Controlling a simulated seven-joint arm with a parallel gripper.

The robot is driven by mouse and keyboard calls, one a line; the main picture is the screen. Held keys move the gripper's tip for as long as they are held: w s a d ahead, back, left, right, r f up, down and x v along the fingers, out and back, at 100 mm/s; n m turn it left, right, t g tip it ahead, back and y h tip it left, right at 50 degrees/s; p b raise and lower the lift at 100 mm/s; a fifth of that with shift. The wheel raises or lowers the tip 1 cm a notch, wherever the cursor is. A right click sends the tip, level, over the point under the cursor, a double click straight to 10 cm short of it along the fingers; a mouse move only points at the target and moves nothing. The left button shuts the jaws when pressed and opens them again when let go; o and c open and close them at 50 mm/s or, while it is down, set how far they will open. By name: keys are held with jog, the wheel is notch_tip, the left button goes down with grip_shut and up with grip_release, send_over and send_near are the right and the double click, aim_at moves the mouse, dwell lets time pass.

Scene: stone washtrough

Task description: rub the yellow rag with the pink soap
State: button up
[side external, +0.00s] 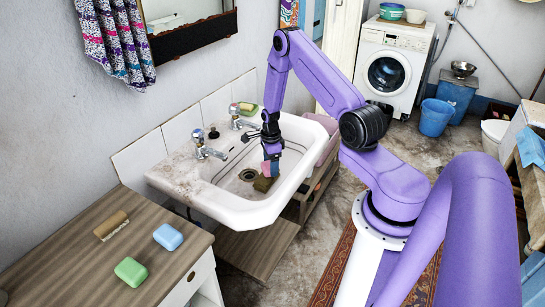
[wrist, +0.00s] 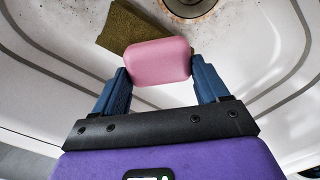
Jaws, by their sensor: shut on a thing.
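My gripper (side external: 271,158) reaches down into the white basin (side external: 225,208). Its two blue fingers (wrist: 160,80) are shut on the pink soap (wrist: 158,60), one at each end. The soap (side external: 265,169) also shows just below the fingers in the side view. The yellow rag, a dark olive-yellow flat piece (side external: 263,184), lies on the basin floor right under the soap. In the wrist view the rag (wrist: 128,28) lies beyond the soap, which hides part of its near edge. I cannot tell whether soap and rag touch.
The drain (side external: 249,175) is beside the rag. Two taps (side external: 205,147) and a green-yellow sponge (side external: 247,107) are on the basin's back ledge. A wooden counter (side external: 70,262) at the left holds a brown brush (side external: 111,225), a blue soap (side external: 168,237) and a green soap (side external: 131,271).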

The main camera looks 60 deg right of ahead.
aim_at(266, 171)
jog(key=a, duration=0.4)
jog(key=shift+s, duration=0.1)
jog(key=shift+d, duration=2.6)
jog(key=shift+a+r, duration=0.1)
jog(key=shift+r, duration=4.05)
